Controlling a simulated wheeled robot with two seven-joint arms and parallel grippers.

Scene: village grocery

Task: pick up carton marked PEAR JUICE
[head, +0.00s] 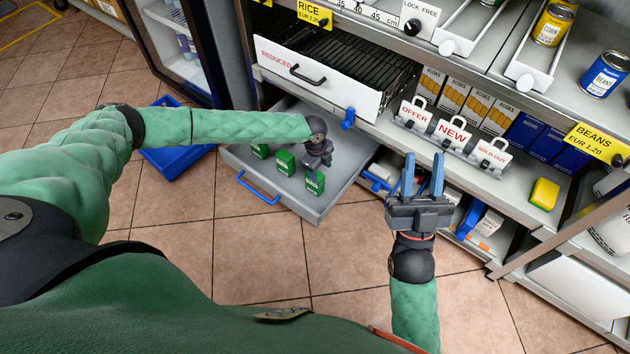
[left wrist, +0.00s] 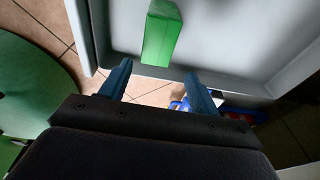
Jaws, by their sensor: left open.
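Three small green cartons stand in the open grey drawer (head: 330,200): a left one (head: 261,151), a middle one (head: 285,162) and a front right one (head: 315,182). Their labels are too small to read, so I cannot tell which is PEAR JUICE. My left gripper (head: 317,157) is over the drawer, just behind the front right carton; its fingers are hard to see there. In the left wrist view it is open and empty (left wrist: 157,78), with one green carton (left wrist: 161,35) beyond the fingertips, apart from them. My right gripper (head: 422,175) is open and empty, right of the drawer.
A white REDUCED drawer (head: 315,85) and shelf edges overhang the back of the open drawer. A sign rack (head: 452,135), a yellow sponge (head: 544,194) and cans (head: 603,74) are on the shelves at right. A blue crate (head: 178,150) lies left. Tiled floor in front is clear.

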